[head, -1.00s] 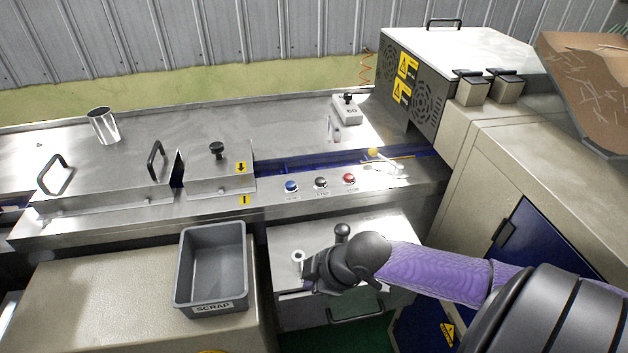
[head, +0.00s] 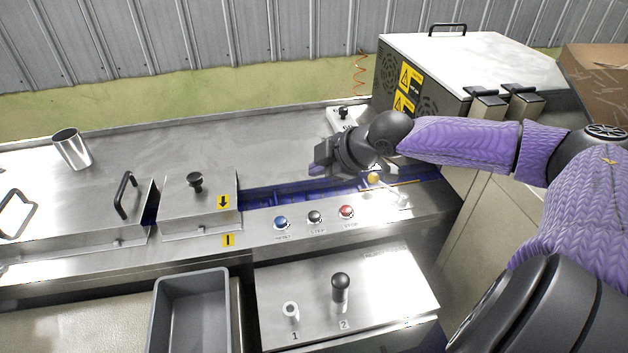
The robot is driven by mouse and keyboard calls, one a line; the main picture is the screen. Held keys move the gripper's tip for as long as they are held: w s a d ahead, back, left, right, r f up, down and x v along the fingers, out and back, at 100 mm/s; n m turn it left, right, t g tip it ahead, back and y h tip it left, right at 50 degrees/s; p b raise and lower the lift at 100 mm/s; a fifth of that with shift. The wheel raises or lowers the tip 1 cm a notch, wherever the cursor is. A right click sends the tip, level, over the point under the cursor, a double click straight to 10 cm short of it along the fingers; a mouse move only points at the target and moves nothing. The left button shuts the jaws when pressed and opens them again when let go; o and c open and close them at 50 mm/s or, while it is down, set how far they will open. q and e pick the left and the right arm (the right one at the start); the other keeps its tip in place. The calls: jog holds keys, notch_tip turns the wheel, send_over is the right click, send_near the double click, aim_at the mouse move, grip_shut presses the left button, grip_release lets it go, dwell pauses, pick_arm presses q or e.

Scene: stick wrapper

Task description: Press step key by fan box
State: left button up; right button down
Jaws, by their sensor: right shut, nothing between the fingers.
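The fan box (head: 455,65), with round vent grilles and yellow warning labels, stands at the upper right. A row of buttons lies on the front ledge: blue reset (head: 280,223), black step key (head: 315,217) and red stop (head: 346,212). A small pale block with a black knob (head: 343,113) sits by the fan box, partly hidden by my right arm. My right gripper (head: 316,166) is shut and empty, over the blue channel behind the buttons, left of the fan box. My left gripper is not in view.
A yellow ball-tipped lever (head: 373,178) stands just right of my gripper. A panel (head: 385,290) with two posts lies in front. A grey bin (head: 190,283), lidded covers (head: 199,210) and a metal cup (head: 71,149) are at left.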

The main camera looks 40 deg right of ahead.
aim_at(318, 216)
jog(key=shift+f, duration=0.2)
notch_tip(318, 216, down, 8)
jog(key=b, duration=0.7)
jog(key=shift+b, duration=0.3)
jog(key=shift+f, duration=0.25)
dwell(1.1)
jog(key=shift+f, duration=0.45)
